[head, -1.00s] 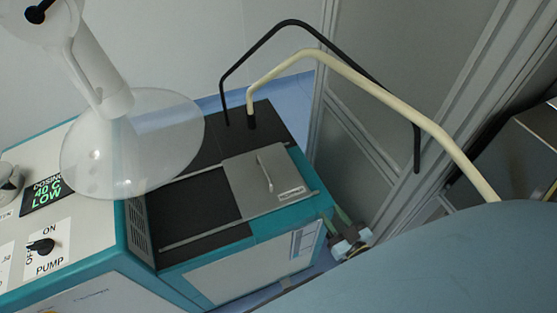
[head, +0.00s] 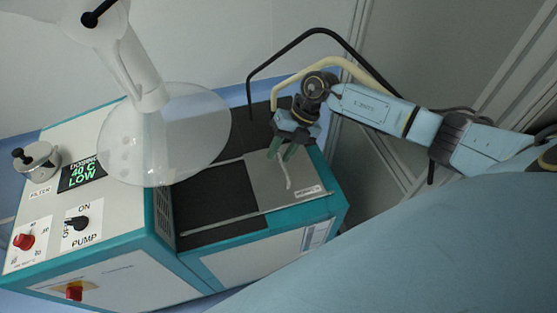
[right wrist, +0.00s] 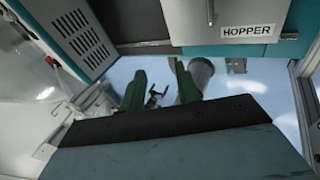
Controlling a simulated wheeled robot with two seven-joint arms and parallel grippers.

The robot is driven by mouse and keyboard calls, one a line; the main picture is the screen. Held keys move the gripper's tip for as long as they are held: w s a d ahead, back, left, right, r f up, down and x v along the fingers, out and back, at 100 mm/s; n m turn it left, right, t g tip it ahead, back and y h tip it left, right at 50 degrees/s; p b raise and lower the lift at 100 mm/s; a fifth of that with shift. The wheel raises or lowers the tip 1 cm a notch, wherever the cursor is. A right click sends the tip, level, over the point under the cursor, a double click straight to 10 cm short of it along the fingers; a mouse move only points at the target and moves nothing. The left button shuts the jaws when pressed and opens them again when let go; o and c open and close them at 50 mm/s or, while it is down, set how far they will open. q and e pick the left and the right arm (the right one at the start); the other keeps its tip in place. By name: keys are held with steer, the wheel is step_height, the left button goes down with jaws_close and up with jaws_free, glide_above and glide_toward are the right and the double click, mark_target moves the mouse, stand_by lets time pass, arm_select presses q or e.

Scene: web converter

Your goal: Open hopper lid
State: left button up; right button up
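The hopper lid (head: 262,187) is a flat grey plate on top of the low teal-and-white unit, beside a dark opening or panel. A label reading HOPPER (right wrist: 246,30) shows on it in the right wrist view. A thin upright-looking handle (head: 287,177) stands on the lid; its end also shows at the top of the right wrist view (right wrist: 210,10). The lid lies flat. My right gripper (head: 280,154) has green fingers and is over the lid by the handle's far end. Its fingers (right wrist: 160,77) are apart with no handle between them. My left gripper is not in view.
A clear funnel-shaped hood (head: 165,135) hangs over the left side. A control cabinet (head: 130,250) with knobs and a display stands left. Black (head: 262,68) and cream (head: 345,64) hoses arch behind my right gripper. A wall frame stands right.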

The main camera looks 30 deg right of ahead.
steer(key=w+d+r+h, duration=0.1)
steer(key=w+d+h, duration=0.1)
steer(key=d+h, duration=0.3)
steer(key=y+b, duration=0.1)
steer(key=b, duration=1)
glide_toward(285, 169)
steer(key=shift+n+t, duration=0.3)
steer(key=f, duration=0.2)
steer(key=a+f, duration=0.1)
steer(key=f, duration=0.4)
steer(key=shift+s+a+f, duration=0.1)
steer(key=shift+a+f, duration=0.1)
steer(key=shift+f, duration=0.15)
steer(key=shift+p, duration=0.3)
jaws_close()
